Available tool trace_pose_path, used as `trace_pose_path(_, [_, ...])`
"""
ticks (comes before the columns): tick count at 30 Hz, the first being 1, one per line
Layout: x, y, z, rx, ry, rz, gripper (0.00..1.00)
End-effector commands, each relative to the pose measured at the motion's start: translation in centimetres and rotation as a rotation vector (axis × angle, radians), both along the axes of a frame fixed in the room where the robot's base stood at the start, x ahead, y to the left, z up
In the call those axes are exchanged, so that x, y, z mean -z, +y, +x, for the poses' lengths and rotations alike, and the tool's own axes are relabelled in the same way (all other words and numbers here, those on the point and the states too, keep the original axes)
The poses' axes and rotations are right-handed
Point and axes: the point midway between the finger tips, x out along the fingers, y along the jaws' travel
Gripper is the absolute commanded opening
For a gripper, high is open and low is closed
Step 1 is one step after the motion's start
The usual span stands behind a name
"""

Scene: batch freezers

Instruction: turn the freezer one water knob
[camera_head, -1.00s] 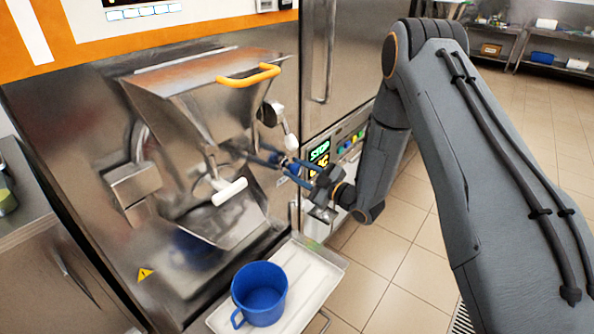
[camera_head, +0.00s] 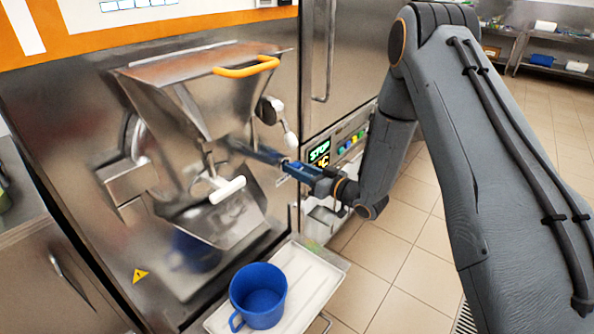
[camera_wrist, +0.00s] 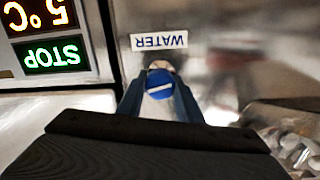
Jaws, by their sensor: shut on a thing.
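The water knob (camera_wrist: 160,84) is a small round blue knob with a pale line across its face, lying slightly tilted from level in the wrist view. It sits just beside the white WATER label (camera_wrist: 159,41), which appears upside down there. My gripper (camera_wrist: 160,90) has its blue fingers on either side of the knob and is shut on it. In the head view my gripper (camera_head: 284,163) reaches left to the steel front of the freezer, right of the hopper. The knob is hidden behind the fingers in that view.
The steel hopper (camera_head: 195,85) with its orange handle (camera_head: 246,68) stands left of my gripper. A white spout lever (camera_head: 228,190) is below it. A blue jug (camera_head: 258,292) stands on a tray (camera_head: 315,280). A lit STOP display (camera_head: 319,152) is close on the right.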

Motion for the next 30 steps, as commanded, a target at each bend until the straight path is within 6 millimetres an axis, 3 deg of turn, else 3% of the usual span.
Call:
trace_pose_path(12, [-0.01, -0.13, 0.13, 0.002, 0.180, 0.140, 0.10])
trace_pose_path(30, [0.00, -0.19, 0.16, 0.003, 0.219, 0.172, 0.10])
